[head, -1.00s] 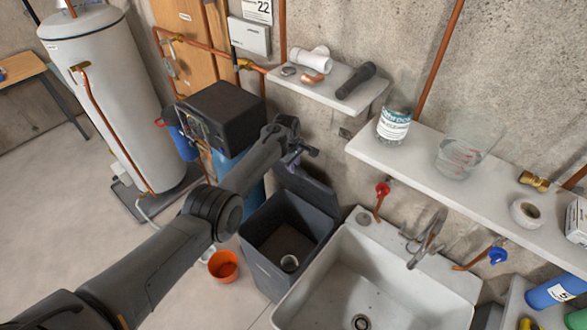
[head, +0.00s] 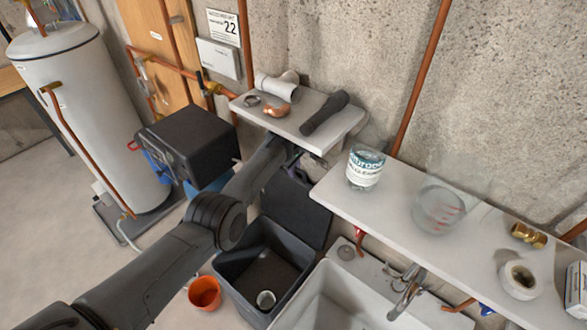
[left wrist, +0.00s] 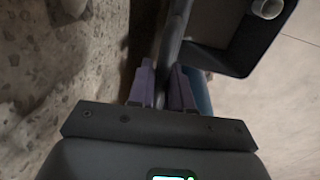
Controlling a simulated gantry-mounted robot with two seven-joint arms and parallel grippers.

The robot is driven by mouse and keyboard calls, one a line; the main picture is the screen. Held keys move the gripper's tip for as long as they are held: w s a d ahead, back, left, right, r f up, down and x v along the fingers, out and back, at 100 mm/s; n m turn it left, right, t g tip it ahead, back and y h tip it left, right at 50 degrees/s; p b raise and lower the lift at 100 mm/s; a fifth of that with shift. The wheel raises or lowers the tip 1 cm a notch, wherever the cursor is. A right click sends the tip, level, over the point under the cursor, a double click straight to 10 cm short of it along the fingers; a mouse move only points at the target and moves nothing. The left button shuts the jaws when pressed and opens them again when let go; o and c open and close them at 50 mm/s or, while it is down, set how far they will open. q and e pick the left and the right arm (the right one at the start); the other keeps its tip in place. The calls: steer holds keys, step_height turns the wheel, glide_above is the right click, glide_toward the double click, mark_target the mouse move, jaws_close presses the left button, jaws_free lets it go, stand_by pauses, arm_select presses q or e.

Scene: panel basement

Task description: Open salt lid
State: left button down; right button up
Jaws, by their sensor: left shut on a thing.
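The salt bin (head: 236,298) is a dark grey open box on the floor in the head view. Its dark lid (head: 298,215) stands raised, roughly upright, at the bin's back edge by the wall. My left gripper (head: 291,160) is at the lid's upper edge, just below the small shelf and partly hidden by my arm. In the left wrist view, the gripper's purple fingers (left wrist: 163,82) are shut on the lid (left wrist: 172,45), which shows nearly edge-on between them. The bin (left wrist: 258,52) shows at the upper right there. My right gripper is not in view.
A small shelf (head: 290,122) with a torch (head: 326,112) hangs close above my left gripper. A long shelf (head: 400,213) with a jar (head: 365,168) is to the right, above the sink (head: 335,300). An orange bucket (head: 205,292) stands left of the bin.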

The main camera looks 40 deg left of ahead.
arm_select(q)
steer(key=shift+w, duration=0.15)
steer(key=c, duration=1.2)
jaws_free()
steer(key=shift+s+r, duration=0.1)
steer(key=shift+s, duration=0.1)
